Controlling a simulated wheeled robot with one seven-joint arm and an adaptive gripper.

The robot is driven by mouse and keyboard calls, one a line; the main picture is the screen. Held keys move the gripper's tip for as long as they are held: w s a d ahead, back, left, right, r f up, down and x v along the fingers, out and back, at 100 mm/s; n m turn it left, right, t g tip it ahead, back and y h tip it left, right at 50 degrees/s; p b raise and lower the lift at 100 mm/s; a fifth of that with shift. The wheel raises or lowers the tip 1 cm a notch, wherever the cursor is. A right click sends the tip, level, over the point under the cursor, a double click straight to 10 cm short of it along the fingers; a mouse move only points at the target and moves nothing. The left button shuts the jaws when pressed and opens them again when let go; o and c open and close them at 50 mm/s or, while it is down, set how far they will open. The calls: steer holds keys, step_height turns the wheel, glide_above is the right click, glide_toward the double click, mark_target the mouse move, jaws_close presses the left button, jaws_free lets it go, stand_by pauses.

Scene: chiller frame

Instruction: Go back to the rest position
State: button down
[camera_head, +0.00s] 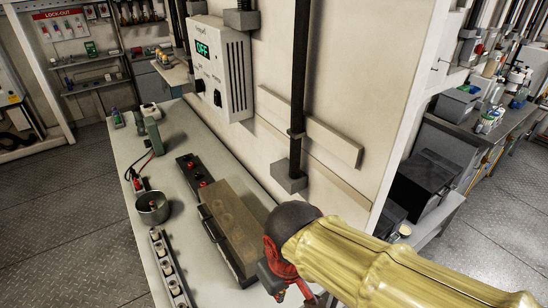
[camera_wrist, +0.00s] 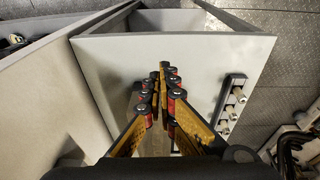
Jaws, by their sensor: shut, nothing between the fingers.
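My gripper (camera_wrist: 162,80) shows in the wrist view with its yellow fingers and red-and-black joints drawn together. Nothing shows between the fingertips. The fingers point toward the pale bench top (camera_wrist: 190,55), and I cannot tell how far above it they are. In the head view my arm, in a yellow cover, reaches in from the lower right. Its red and black wrist end is over the near right part of the bench (camera_head: 205,284). The fingers are not clear there.
A control box (camera_head: 222,68) reading OFF hangs on the wall. On the bench are a brown-topped block with a handle (camera_head: 235,218), a metal pot (camera_head: 152,210), a black panel with red knobs (camera_head: 194,172) and a strip of pale cylinders (camera_head: 169,268). Floor (camera_head: 70,215) is clear at left.

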steer(key=s+d+r+m+t, duration=0.1)
steer(key=d+r+m, duration=0.1)
steer(key=d, duration=0.7)
steer(key=s+d+r+m+t, duration=0.1)
steer(key=d+r+m+t, duration=0.1)
steer(key=d+m, duration=0.3)
steer(key=shift+d+r+t+h, duration=0.35)
steer(key=shift+d+r, duration=0.45)
steer(key=shift+d, duration=1.25)
steer(key=shift+s, duration=0.1)
